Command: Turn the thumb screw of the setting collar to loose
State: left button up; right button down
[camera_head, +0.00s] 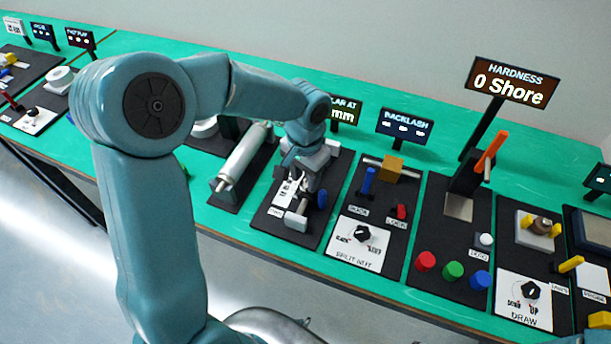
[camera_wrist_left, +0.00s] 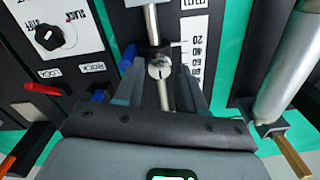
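The collar station's dark board (camera_head: 271,219) carries a metal rod and a white printed scale, which also shows in the wrist view (camera_wrist_left: 194,50). The setting collar's round silver thumb screw (camera_wrist_left: 158,68) with a dark line on its face sits on the rod (camera_wrist_left: 152,25). My left gripper (camera_head: 303,180) is over this board and hides much of it in the head view. In the wrist view, its fingers (camera_wrist_left: 159,78) are apart, one on each side of the thumb screw. No firm contact is visible. My right gripper is not in view.
A silver cylinder station (camera_head: 241,160) stands to the left. The backlash station's dial (camera_head: 362,233) and blue lever (camera_head: 369,180) are close on the right. The collar's sign (camera_head: 346,111) is partly hidden by my arm. A grey block (camera_head: 296,221) is at the board's front.

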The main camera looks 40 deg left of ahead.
pick_arm(q)
jog(key=shift+f, duration=0.25)
jog(key=shift+s+d, duration=0.1)
jog(key=shift+s, duration=0.05)
jog(key=c, duration=0.3)
grip_shut()
